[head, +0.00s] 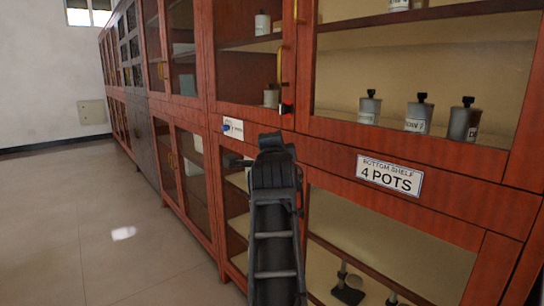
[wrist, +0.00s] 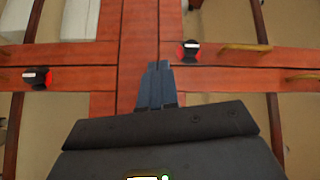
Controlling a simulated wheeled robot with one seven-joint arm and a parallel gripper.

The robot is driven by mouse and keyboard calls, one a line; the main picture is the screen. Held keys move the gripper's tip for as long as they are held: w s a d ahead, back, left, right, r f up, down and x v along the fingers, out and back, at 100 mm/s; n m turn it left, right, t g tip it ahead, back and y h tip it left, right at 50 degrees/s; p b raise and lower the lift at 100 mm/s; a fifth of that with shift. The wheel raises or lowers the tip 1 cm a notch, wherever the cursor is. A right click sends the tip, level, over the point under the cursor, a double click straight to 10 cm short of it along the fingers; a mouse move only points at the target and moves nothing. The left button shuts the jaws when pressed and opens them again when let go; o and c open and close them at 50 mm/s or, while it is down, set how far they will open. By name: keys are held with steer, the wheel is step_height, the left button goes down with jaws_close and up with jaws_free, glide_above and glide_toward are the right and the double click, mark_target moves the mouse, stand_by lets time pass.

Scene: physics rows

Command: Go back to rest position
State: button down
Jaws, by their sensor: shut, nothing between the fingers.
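My gripper (wrist: 158,70) shows in the wrist view with its dark blue-grey fingers together and nothing between them. It is in front of the red-brown wooden frame of a cabinet (wrist: 138,38); I cannot tell how far off the wood it is. In the head view my dark arm rises from the bottom centre in front of the cabinet (head: 340,153), and the fingertips cannot be made out there.
A red and black knob (head: 287,107) sits on the cabinet frame; two show in the wrist view (wrist: 188,51). Grey pots (head: 417,114) stand behind glass at right. A sign (head: 390,176) reads "4 POTS". Open floor (head: 70,220) lies at left.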

steer(key=s+d+f+n+p, duration=0.1)
steer(key=s+d+f+n, duration=0.3)
steer(key=d+f, duration=0.45)
steer(key=s+d+f+n+p, duration=0.1)
steer(key=s+d+f+n, duration=0.3)
steer(key=s, duration=0.5)
steer(key=s+d+f+n+p, duration=0.1)
steer(key=s+d+f+p, duration=0.1)
steer(key=s+d+f, duration=0.55)
steer(key=s+d+f+n+p, duration=0.1)
steer(key=s+d+f+n, duration=0.2)
steer(key=s, duration=0.7)
steer(key=s+d+n+g+p, duration=0.1)
steer(key=s+n+g+p, duration=0.15)
steer(key=s, duration=1.85)
steer(key=s+a+r+p, duration=0.1)
steer(key=s+r, duration=0.4)
steer(key=s, duration=0.2)
steer(key=s+a+r+n+p, duration=0.1)
steer(key=s+r, duration=0.4)
steer(key=s, duration=0.3)
steer(key=shift+s+r+g+p, duration=0.3)
steer(key=shift+r+g+p, duration=0.05)
steer(key=shift+r+g, duration=0.1)
steer(key=c, duration=1.8)
jaws_free()
steer(key=shift+a, duration=0.1)
